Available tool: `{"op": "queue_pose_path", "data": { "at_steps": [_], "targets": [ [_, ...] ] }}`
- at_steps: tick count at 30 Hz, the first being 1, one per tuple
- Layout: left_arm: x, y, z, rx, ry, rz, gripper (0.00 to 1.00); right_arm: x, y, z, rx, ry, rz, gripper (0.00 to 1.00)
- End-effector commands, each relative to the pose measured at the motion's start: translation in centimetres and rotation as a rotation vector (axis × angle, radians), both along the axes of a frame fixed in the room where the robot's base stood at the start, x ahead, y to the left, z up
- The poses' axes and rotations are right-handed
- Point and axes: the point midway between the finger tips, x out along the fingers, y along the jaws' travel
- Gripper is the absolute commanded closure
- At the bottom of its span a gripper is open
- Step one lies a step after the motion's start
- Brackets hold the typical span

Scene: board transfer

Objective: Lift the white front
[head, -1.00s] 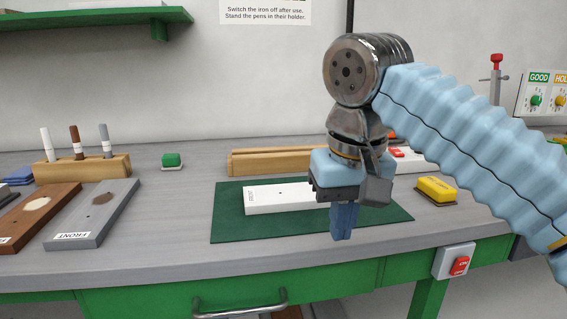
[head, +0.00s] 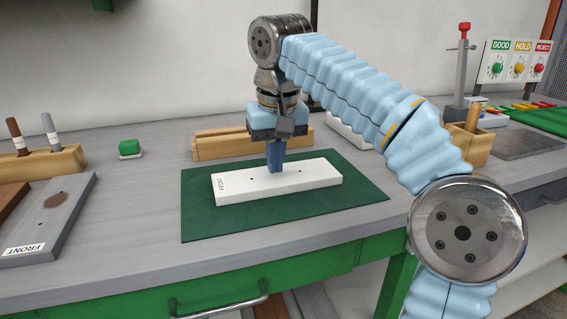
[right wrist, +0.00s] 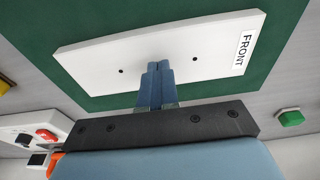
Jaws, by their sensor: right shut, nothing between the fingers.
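The white front (head: 315,178) is a flat white board with a FRONT label at its left end and small dark holes. It lies on the green mat (head: 220,226). In the right wrist view the white front (right wrist: 205,50) fills the upper middle, with its label at the right. My right gripper (head: 275,170) points down over the middle of the board, fingers shut and empty. In the right wrist view its fingertips (right wrist: 157,66) overlap the board's near edge; I cannot tell whether they touch it. My left gripper is not in view.
A wooden rack (head: 225,143) stands behind the mat. A grey board (head: 45,222) lies at the left, near a pen holder (head: 55,162). A green block (head: 129,148) sits on the bench. At the right are a wooden holder (head: 480,150) and a GOOD/HOLD/REJECT panel (head: 515,62).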

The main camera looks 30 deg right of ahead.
Motion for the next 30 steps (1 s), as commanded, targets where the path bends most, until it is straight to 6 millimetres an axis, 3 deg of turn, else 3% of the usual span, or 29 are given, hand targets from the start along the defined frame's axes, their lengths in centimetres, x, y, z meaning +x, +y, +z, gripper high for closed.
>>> {"op": "queue_pose_path", "data": {
  "at_steps": [4, 18, 23, 30],
  "targets": [
    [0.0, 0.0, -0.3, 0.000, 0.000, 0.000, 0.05, -0.2, 0.0, -1.4, 0.000, 0.000, 0.000, 1.00],
    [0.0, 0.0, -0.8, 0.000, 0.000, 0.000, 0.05, -0.8, 0.3, -2.2, 0.001, 0.016, 0.003, 1.00],
    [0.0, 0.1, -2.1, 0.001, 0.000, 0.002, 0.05, -4.1, 1.0, -2.4, 0.002, 0.013, 0.003, 1.00],
    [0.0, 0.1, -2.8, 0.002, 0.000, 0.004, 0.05, -10.7, 2.6, -2.2, 0.001, 0.012, 0.001, 1.00]
  ]
}}
